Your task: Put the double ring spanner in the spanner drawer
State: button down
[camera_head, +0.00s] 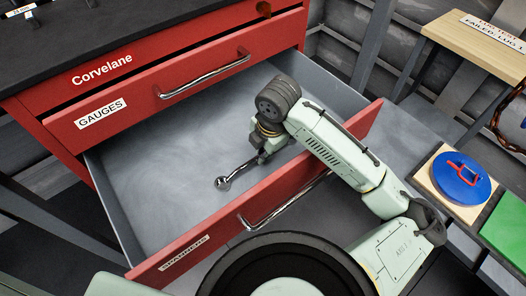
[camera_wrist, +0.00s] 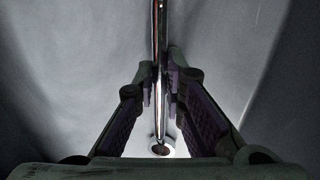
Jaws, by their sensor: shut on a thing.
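The double ring spanner (camera_head: 233,176) is a shiny metal bar with a ring at its visible end. My gripper (camera_head: 262,155) is shut on it, inside the open spanner drawer (camera_head: 160,180). In the wrist view, the spanner (camera_wrist: 160,40) runs upright between the fingertips of my gripper (camera_wrist: 160,88), with one ring end low in the picture. The other end is out of view. The grey drawer floor lies below the spanner; I cannot tell whether they touch. The drawer's red front carries a "SPANNERS" label (camera_head: 184,253).
The closed gauges drawer (camera_head: 130,100) sits above the open drawer. A blue round piece with a red handle (camera_head: 461,180) and a green block (camera_head: 507,228) lie at the right. The drawer floor looks otherwise bare.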

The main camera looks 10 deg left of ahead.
aim_at(268, 166)
jog(key=shift+f, duration=0.2)
jog(key=c, duration=2.1)
grip_release()
jog(key=shift+f, duration=0.15)
jog(key=shift+c, duration=0.2)
jog(key=o, duration=0.5)
jog(key=r, duration=0.4)
jog(key=s+d+r, duration=0.1)
jog(key=r, duration=0.7)
jog(key=shift+s+d, duration=0.2)
jog(key=shift+d, duration=0.2)
